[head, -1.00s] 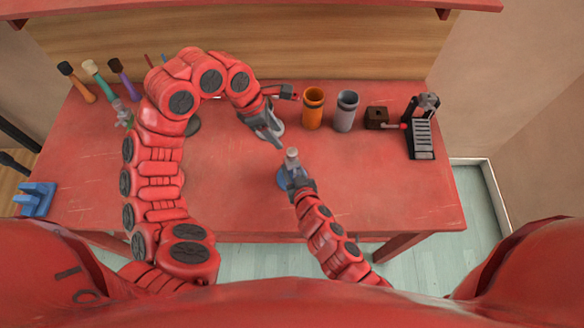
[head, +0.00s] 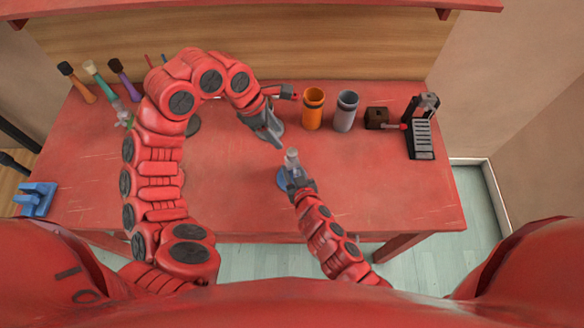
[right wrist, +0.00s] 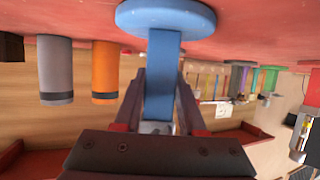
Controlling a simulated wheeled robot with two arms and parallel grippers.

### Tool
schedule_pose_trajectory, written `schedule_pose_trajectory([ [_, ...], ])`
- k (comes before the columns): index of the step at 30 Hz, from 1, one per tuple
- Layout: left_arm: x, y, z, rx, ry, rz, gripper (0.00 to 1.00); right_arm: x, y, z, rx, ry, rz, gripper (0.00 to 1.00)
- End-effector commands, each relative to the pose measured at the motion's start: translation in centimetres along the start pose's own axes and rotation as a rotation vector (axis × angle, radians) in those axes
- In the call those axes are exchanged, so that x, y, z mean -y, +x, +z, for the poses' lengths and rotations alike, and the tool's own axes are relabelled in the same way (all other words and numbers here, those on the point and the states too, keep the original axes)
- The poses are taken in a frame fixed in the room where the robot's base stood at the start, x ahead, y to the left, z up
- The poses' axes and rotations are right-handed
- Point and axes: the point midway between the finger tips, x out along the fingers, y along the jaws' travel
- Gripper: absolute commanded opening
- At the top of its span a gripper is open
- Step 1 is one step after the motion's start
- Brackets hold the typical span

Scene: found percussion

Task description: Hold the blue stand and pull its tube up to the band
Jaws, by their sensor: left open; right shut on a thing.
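The blue stand (head: 282,182) is upright near the front middle of the table, with a round base. Its blue post (right wrist: 163,75) shows in the right wrist view, where the picture is upside down. A grey tube (head: 292,157) tops the stand; I cannot make out a band on it. My right gripper (head: 297,180) is shut on the blue stand's post, below the grey tube. My left gripper (head: 287,120) is open and empty, behind and above the tube, with a fingertip close to its top in the picture. Whether they touch is unclear.
An orange cylinder (head: 312,108), a grey cylinder (head: 346,111), a brown block (head: 376,117) and a black ridged device (head: 421,138) stand at the back right. Several coloured handles are at the back left. A blue holder (head: 36,199) is at the left. The table's right front is clear.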

Motion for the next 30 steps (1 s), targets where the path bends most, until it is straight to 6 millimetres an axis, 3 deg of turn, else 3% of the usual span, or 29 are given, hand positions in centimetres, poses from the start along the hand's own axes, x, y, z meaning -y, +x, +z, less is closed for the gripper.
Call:
schedule_pose_trajectory([
  [3,0.1,0.3,-0.4,0.014,-0.003,-0.008,0.68,0.0,0.0,0.0,-0.001,0.000,0.000,0.00],
  [8,1.0,2.0,-2.5,0.132,-0.015,-0.054,0.68,0.0,0.0,0.0,-0.001,0.000,0.000,0.00],
  [14,2.5,3.9,-5.4,0.441,-0.067,-0.054,0.68,0.0,0.0,0.0,-0.001,0.000,0.000,0.00],
  [21,2.6,3.5,-7.5,0.741,-0.147,0.075,0.68,0.0,0.0,0.0,0.000,0.000,0.000,0.00],
  [26,2.2,3.1,-8.0,0.818,-0.172,0.134,0.68,0.0,0.0,0.0,-0.001,0.000,0.000,0.00],
  [30,2.0,4.0,-6.9,0.827,-0.171,0.136,0.68,0.0,0.0,-0.1,-0.001,0.000,0.000,0.00],
])
